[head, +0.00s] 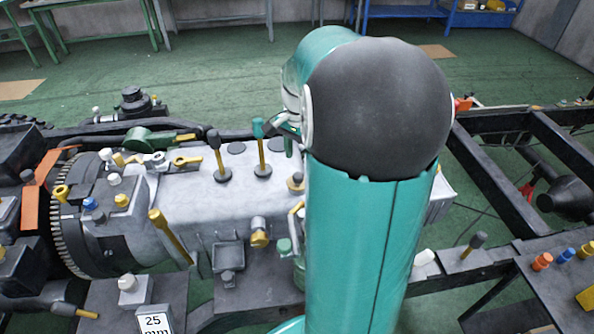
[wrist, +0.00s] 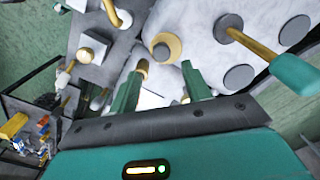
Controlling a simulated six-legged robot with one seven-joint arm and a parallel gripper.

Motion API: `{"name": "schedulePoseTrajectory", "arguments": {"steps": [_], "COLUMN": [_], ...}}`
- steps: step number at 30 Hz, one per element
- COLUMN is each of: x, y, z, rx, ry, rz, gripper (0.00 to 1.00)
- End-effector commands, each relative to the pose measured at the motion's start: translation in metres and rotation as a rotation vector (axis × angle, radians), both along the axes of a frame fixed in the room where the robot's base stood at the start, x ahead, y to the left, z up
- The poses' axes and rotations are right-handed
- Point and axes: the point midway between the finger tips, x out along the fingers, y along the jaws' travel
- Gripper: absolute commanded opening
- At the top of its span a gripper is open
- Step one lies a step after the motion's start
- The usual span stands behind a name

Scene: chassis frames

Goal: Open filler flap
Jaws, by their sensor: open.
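My gripper (wrist: 161,72) shows in the wrist view as two green fingers standing apart, with nothing clearly held between them. A round grey fitting with a yellow ring (wrist: 165,48) lies just beyond the fingertips. No part is clearly recognisable as the filler flap. In the head view my arm hides most of my gripper.
A lever with a teal handle (wrist: 296,75) stands at the right of the wrist view. Several levers, including a black-knobbed one (head: 219,157), rise from the housing. A toothed ring (head: 70,230) is at its left. Dark chassis rails (head: 495,180) run to the right.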

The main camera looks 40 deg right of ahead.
Motion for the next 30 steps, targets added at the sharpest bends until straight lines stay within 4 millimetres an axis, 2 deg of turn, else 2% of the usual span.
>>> {"name": "schedulePoseTrajectory", "arguments": {"steps": [3, 9, 13, 21, 28, 30], "x": [0.000, 0.002, 0.003, 0.004, 0.004, 0.004], "y": [0.001, 0.003, 0.003, 0.004, 0.004, 0.004], "z": [-0.025, -0.053, -0.061, -0.062, -0.062, -0.062], "rx": [0.002, 0.002, 0.001, 0.000, 0.000, 0.000], "ry": [0.003, 0.002, 0.000, 0.000, 0.000, 0.000], "rz": [0.002, 0.002, 0.003, 0.003, 0.003, 0.003], "gripper": [0.48, 0.48, 0.48, 0.48, 0.03, 0.00]}}
